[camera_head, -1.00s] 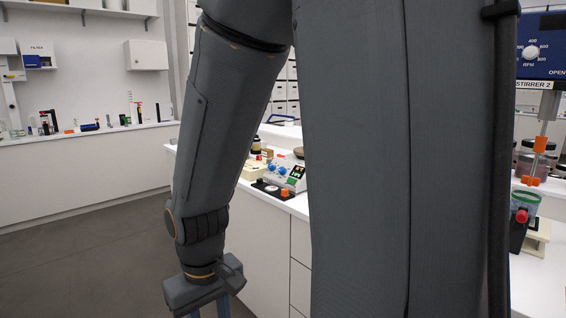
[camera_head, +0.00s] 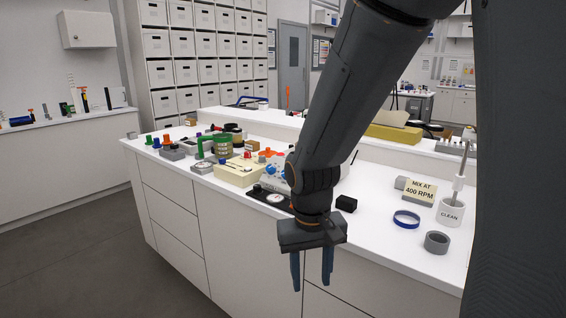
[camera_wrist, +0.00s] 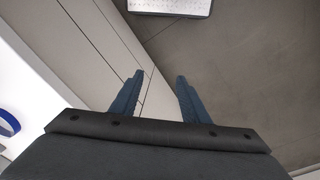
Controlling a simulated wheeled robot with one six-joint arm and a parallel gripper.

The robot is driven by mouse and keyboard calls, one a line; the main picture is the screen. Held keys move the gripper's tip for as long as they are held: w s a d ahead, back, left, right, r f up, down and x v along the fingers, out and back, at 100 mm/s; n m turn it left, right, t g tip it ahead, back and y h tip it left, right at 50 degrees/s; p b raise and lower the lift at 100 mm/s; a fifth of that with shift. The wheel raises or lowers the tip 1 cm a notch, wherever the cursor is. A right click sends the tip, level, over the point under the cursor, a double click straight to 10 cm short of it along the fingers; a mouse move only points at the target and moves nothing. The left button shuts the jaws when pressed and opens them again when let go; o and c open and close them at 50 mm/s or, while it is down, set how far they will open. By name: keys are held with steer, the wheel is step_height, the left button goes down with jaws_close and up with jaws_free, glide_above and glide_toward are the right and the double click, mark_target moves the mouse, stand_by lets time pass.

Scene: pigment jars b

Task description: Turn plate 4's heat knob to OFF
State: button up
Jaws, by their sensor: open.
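No heat knob that I can identify as plate 4's shows in either view. On the bench, a pale device with blue knobs (camera_head: 271,170) is partly hidden behind my arm. A black panel with a round dial (camera_head: 275,198) lies at the bench's front edge, just left of my gripper. My gripper (camera_head: 312,286) hangs pointing down in front of the bench, with its two blue fingers apart and nothing between them. In the wrist view, the open fingers (camera_wrist: 160,76) are over the floor and drawer fronts.
Grey floor (camera_head: 110,270) is free at the left.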

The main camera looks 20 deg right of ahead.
steer(key=w+r+m+t+h+p, duration=0.1)
steer(key=w+r+m+h+p, duration=0.15)
steer(key=w, duration=0.85)
steer(key=w+r+m+t+h+p, duration=0.1)
steer(key=w+r+m, duration=0.25)
steer(key=w, duration=0.75)
steer(key=m+t+h+p, duration=0.3)
steer(key=m, duration=0.2)
glide_toward(268, 169)
steer(key=p+x, duration=0.2)
steer(key=x, duration=0.6)
steer(key=shift+w+d+p, duration=0.1)
steer(key=shift+d+p, duration=0.05)
steer(key=shift+p, duration=0.15)
steer(key=shift+c, duration=0.5)
jaws_close()
steer(key=c, duration=1)
jaws_free()
